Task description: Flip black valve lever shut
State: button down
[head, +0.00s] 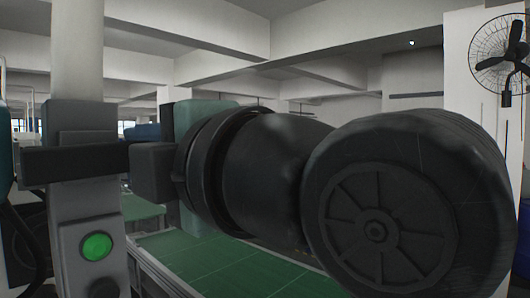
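No black valve lever can be made out for certain in the head view. A dark horizontal bar (80,163) crosses a grey upright post at the left, but I cannot tell whether it is a lever. Large black rounded links of my arm fill the centre and right and hide much of what is behind them.
The grey post (72,213) carries a round green button (96,246). A green-topped bench (215,262) runs below and behind my arm, its visible part bare. A black fan (502,55) hangs by a white pillar (466,75) at the far right.

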jog(key=shift+f+m+b, duration=0.25)
jog(key=shift+m+b, duration=0.05)
jog(key=shift+b, duration=0.2)
jog(key=shift+r, duration=0.1)
jog(key=c, duration=0.6)
grip_release()
jog(key=shift+o, duration=0.2)
